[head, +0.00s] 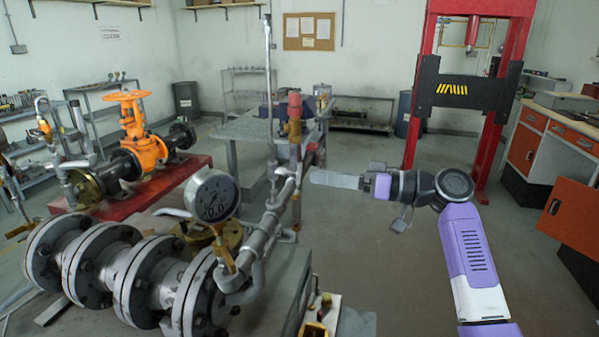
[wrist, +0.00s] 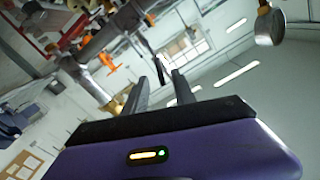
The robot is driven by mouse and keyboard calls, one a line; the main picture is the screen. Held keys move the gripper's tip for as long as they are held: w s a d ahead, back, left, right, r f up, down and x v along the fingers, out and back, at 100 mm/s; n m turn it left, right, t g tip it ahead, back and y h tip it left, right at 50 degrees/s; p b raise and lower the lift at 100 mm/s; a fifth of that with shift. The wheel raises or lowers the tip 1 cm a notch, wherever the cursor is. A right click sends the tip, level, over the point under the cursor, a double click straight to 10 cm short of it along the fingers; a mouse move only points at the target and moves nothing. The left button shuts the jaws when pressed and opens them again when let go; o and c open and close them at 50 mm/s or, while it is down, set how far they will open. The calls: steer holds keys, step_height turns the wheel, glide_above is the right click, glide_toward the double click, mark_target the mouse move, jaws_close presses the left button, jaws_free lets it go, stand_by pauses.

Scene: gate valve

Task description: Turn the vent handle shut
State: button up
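My gripper (head: 318,179) points left in the head view, close to the right of an upright pipe assembly (head: 295,150) with a red cap. It also shows in the wrist view (wrist: 168,68), where its two dark fingers stand apart with nothing between them. The wrist view is tilted. An orange handle (wrist: 105,62) shows there on the pipework, up and left of the fingers and apart from them. I cannot tell for sure which part is the vent handle. In the head view, small brass fittings sit on the upright pipe, but a lever there is too small to make out.
A pressure gauge (head: 212,196) and flanged pipe (head: 150,280) stand at the front left. An orange gate valve (head: 143,150) sits on a red base behind. A red frame (head: 411,100) stands behind my arm. Open floor (head: 370,260) lies left of my arm.

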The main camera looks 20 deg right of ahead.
mark_target(301, 180)
steer(key=p+x, duration=0.1)
steer(key=x, duration=0.4)
steer(key=shift+w+a, duration=0.25)
steer(key=shift+c, duration=0.4)
jaws_close()
